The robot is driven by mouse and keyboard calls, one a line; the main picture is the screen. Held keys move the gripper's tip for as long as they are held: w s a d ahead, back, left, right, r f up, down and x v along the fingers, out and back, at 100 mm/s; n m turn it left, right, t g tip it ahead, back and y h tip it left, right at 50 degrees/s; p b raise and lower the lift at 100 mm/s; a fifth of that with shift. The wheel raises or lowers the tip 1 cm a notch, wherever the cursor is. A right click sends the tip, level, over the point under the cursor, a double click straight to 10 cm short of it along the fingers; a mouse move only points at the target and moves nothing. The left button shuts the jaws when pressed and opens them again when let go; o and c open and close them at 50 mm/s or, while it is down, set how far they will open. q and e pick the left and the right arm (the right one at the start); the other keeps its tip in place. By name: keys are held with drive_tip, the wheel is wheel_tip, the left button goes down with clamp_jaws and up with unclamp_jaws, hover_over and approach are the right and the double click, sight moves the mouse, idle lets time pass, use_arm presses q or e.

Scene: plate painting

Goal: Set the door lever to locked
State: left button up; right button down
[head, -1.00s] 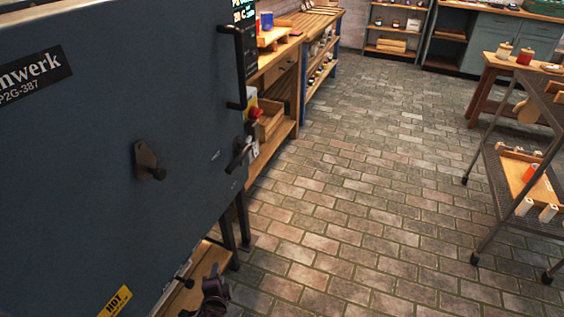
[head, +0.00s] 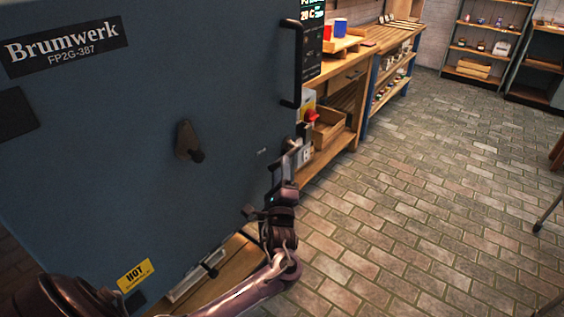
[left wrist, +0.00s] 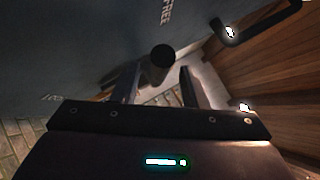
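The door lever is a dark handle at the right edge of the blue-grey oven door (head: 130,100), largely hidden by my gripper in the head view. In the left wrist view its dark round end (left wrist: 162,58) shows beyond and between my fingertips. My left gripper (head: 285,163) is open at the lever; its two fingers (left wrist: 158,80) stand apart on either side of that end. I cannot tell whether they touch it. White lettering reading FREE (left wrist: 167,12) is on the door; a second marking (left wrist: 50,97) is too small to read. My right gripper is not in view.
A black pull handle (head: 292,65) stands above the lever. A pivoting dark fitting (head: 188,142) sticks out mid-door. A red button (head: 311,115) and a wooden bench (head: 345,80) are just right of the oven. The brick floor to the right is open.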

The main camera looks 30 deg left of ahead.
use_arm(q)
drive_tip(key=shift+x, duration=1.35)
clamp_jaws()
drive_tip(key=shift+f, duration=0.1)
